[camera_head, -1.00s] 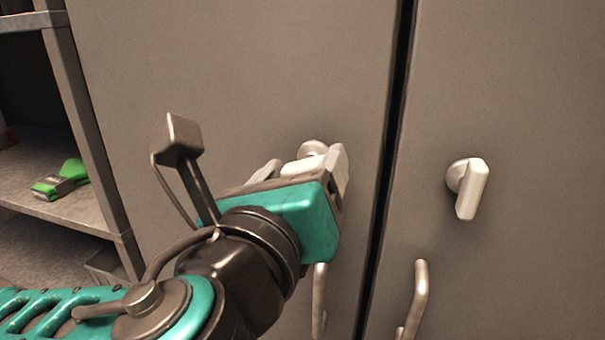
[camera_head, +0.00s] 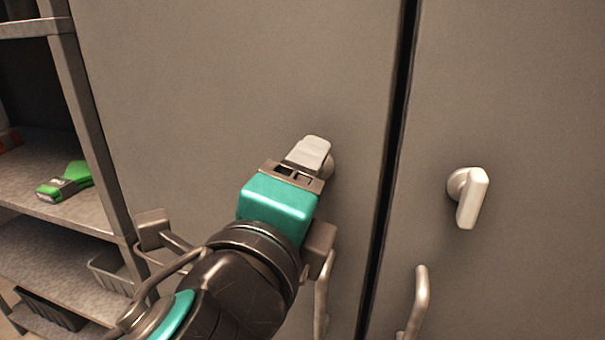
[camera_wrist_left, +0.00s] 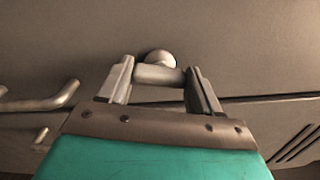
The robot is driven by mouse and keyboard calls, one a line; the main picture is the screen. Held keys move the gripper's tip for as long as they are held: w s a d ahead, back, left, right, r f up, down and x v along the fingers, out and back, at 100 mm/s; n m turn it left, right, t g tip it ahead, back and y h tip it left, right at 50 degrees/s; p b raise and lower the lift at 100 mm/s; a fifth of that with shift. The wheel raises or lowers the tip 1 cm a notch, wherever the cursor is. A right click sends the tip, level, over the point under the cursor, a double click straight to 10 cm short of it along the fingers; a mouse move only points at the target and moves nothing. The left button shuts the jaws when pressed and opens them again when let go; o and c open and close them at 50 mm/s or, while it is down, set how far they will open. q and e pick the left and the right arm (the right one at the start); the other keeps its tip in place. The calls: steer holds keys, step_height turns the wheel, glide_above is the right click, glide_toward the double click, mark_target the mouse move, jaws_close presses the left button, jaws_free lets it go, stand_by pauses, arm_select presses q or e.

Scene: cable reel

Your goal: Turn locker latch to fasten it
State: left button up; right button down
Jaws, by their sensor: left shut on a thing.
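The left door's latch is mostly hidden behind my left gripper (camera_head: 311,153) in the head view; only part of its round base (camera_head: 329,168) shows. In the left wrist view the light metal latch (camera_wrist_left: 159,75) spans the space between the two fingers of my left gripper (camera_wrist_left: 161,86), with its round base behind it. The gripper is shut on the latch, one finger at each side. A second latch (camera_head: 471,197) on the right door (camera_head: 520,90) stands nearly upright and untouched. My right gripper is not in view.
Bar handles sit below the latches, one on the right door (camera_head: 417,303) and one on the left door (camera_head: 322,300), close beside my wrist. A dark gap separates the doors.

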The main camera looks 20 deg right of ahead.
arm_select(q)
steer(key=shift+n+p, duration=0.4)
steer(key=shift+n, duration=1.1)
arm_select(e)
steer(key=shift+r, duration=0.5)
arm_select(q)
steer(key=o, duration=1.1)
steer(key=shift+c, duration=0.2)
